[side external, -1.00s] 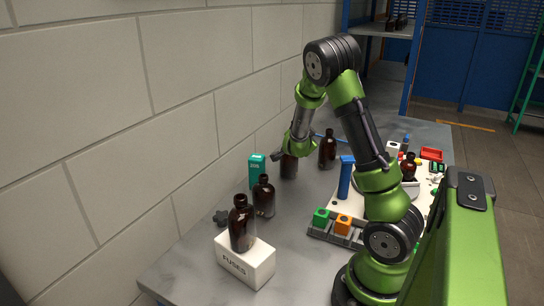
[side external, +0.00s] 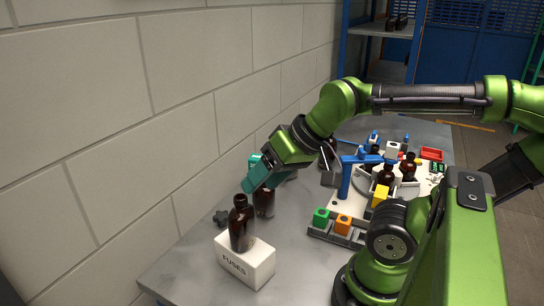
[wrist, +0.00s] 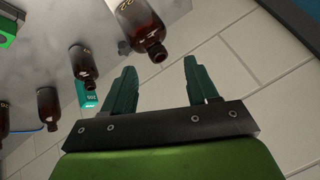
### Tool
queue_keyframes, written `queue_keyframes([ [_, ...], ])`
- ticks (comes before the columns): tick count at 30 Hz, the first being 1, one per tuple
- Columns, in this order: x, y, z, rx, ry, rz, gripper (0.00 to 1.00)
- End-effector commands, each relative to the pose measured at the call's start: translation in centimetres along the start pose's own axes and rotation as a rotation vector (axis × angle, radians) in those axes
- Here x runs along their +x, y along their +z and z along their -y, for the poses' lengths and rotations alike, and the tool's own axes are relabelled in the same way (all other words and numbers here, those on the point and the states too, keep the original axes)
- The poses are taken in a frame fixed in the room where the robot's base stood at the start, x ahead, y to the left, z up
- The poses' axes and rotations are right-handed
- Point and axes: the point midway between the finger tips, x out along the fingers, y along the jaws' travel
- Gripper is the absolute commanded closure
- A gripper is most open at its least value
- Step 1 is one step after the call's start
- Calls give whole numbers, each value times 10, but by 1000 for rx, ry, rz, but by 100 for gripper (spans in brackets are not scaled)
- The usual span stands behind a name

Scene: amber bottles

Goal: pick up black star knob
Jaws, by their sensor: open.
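The black star knob (side external: 221,217) lies on the grey table near the wall, left of the amber bottles in the side view. In the wrist view, a small dark shape beside the nearest bottle's neck appears to be the knob (wrist: 124,47), partly hidden. My gripper (side external: 252,182) is tilted down and to the left, above and right of the knob, apart from it. It overlaps the top of an amber bottle (side external: 264,202) in the side view; contact cannot be told. The wrist view shows my gripper (wrist: 160,72) with its two teal fingers spread and nothing between them.
Another amber bottle (side external: 241,225) stands on the white FUSES box (side external: 244,262), in front of the knob. A teal box (side external: 254,160) stands behind, partly covered by my gripper. The block wall (side external: 110,120) is close on the left. The front left table is clear.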

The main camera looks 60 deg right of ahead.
Motion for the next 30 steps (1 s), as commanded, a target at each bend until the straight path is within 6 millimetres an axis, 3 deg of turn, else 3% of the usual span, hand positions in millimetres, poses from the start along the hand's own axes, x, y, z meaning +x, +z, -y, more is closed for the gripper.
queue_keyframes([
  [11, 0, 0, 0, 2, 0, 1, 42],
  [15, 0, 0, 0, 3, -1, 0, 20],
  [24, 2, 0, -1, 7, 3, 6, 20],
  [27, 12, 0, -5, 21, 24, 45, 20],
  [30, 25, -12, -8, 36, 59, 96, 20],
])
